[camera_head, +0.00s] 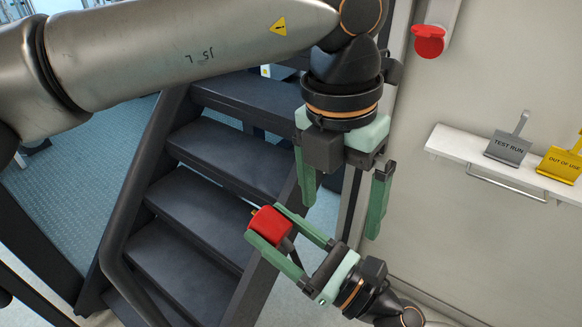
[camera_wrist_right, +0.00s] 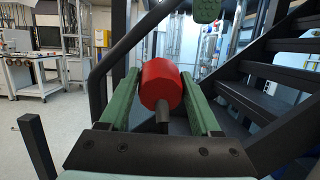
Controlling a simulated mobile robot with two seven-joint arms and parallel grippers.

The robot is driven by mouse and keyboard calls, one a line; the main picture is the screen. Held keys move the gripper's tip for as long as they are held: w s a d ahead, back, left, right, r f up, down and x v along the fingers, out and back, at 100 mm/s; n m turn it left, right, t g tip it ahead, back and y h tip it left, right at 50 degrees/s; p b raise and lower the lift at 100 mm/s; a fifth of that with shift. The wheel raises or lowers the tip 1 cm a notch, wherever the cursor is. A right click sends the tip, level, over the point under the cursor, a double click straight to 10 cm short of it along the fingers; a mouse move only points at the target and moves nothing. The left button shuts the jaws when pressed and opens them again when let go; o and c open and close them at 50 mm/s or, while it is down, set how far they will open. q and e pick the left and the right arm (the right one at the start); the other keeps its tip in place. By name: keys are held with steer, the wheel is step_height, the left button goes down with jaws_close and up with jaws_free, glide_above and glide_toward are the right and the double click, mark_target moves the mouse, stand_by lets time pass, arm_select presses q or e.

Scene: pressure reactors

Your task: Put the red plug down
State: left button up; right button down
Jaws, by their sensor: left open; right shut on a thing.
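The red plug (camera_head: 269,225) is a short red cylinder with a dark stem. It is held between the green fingers of my right gripper (camera_head: 272,232), in the air in front of the dark stairs. In the right wrist view the red plug (camera_wrist_right: 161,84) sits between the two fingertips, its dark stem toward the palm. My left gripper (camera_head: 344,205) points down above and to the right of the plug. Its green fingers are wide apart with nothing between them.
A white wall shelf (camera_head: 476,167) at the right carries a grey "TEST RUN" sign (camera_head: 508,147) and a yellow "OUT OF USE" sign (camera_head: 562,163). Another red part (camera_head: 429,41) is on the wall above. Dark stairs with a railing (camera_head: 135,190) stand behind the grippers.

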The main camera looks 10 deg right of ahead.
mark_target(277, 217)
arm_select(q)
steer(key=w+a+r+n+t+y, duration=0.1)
steer(key=w+a+r+t+y, duration=0.15)
steer(key=w+a, duration=0.2)
steer(key=x, duration=1.2)
steer(key=shift+s+a, duration=0.35)
steer(key=shift+s+d, duration=0.1)
steer(key=shift+s, duration=0.05)
jaws_close()
arm_select(e)
jaws_free()
steer(key=shift+s+d, duration=0.1)
steer(key=shift+s, duration=0.05)
